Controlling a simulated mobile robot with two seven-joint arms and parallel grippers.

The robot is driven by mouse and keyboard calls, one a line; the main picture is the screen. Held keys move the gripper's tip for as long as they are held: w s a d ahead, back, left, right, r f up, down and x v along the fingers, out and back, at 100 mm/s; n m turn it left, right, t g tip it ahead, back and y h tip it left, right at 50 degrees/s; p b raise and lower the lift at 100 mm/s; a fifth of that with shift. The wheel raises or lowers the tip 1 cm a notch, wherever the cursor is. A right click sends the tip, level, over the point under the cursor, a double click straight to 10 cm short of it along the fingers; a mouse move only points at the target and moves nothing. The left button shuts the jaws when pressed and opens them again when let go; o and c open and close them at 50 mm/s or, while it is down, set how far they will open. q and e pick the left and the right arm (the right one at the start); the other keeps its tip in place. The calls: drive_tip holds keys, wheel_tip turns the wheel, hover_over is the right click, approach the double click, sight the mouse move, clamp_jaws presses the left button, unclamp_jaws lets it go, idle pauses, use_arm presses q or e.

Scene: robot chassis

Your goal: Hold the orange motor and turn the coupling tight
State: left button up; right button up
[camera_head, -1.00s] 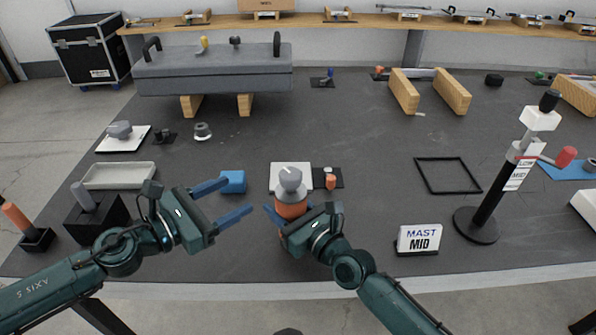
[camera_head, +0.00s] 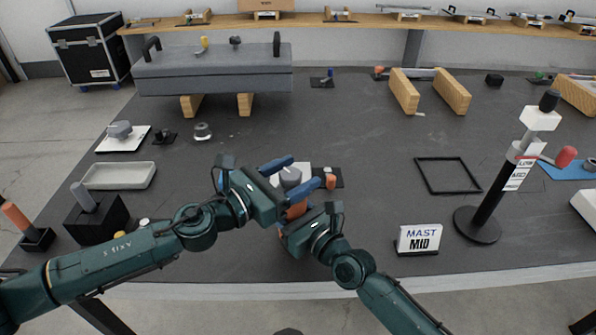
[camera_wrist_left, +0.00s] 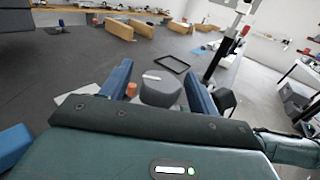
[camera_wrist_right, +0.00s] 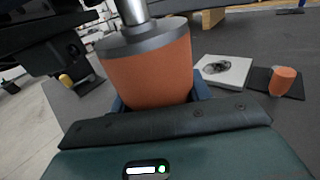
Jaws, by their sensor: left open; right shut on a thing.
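The orange motor (camera_wrist_right: 148,75) stands upright in the right wrist view, with a grey band and silver shaft on top. My right gripper (camera_head: 291,220) is shut on the motor body. The grey coupling (camera_head: 290,177) sits on top of the motor. It also shows in the left wrist view (camera_wrist_left: 160,92) with a white mark on its top. My left gripper (camera_head: 294,170) is open, with its blue fingers on either side of the coupling. Whether the fingers touch it I cannot tell. The left gripper hides part of the motor in the head view.
A white plate (camera_head: 304,167) and a small orange piece (camera_head: 331,182) on a dark pad lie just behind the motor. A mast (camera_head: 490,195) and a MAST MID sign (camera_head: 419,238) stand to the right. A black frame (camera_head: 447,176) lies flat on the table.

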use_arm(q)
drive_tip(key=shift+w+d, duration=0.35)
drive_tip(key=shift+d, duration=0.15)
drive_tip(key=c, duration=1)
